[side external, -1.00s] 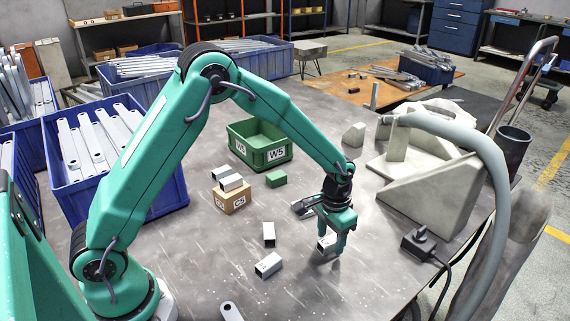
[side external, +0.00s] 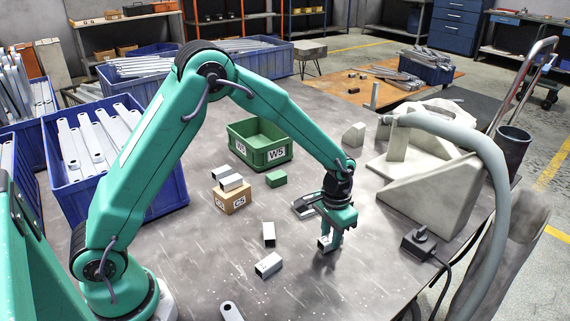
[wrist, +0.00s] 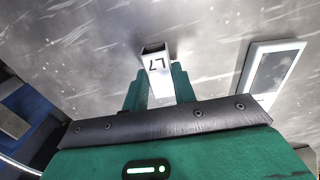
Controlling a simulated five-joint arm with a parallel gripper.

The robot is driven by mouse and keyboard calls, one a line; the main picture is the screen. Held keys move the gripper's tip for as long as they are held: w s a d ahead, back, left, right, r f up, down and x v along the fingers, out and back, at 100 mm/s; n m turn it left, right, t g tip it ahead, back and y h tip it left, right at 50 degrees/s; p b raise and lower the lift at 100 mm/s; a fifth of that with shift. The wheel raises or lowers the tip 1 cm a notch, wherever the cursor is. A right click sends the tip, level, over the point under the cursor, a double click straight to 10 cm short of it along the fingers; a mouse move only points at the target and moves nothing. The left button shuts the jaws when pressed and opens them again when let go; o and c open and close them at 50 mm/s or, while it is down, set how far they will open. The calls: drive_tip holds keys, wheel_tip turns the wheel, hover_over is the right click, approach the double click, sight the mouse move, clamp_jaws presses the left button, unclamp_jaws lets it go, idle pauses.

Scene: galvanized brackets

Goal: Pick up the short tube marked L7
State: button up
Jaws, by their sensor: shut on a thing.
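Two similar short tubes (side external: 268,265) (side external: 269,234) lie left of my gripper. A flat metal piece (side external: 303,206) lies just behind it. A cardboard box (side external: 231,199) with tubes on top, a green block (side external: 276,179) and the green W5 bin (side external: 262,154) stand farther back. A black socket box (side external: 420,243) is right.

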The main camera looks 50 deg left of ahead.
drive_tip(key=shift+r, duration=0.5)
wheel_tip(320, 180, up, 2)
drive_tip(key=shift+r, duration=0.2)
drive_tip(key=s+d+r, duration=0.7)
drive_tip(key=s+d, duration=0.1)
drive_tip(key=shift+d, duration=0.3)
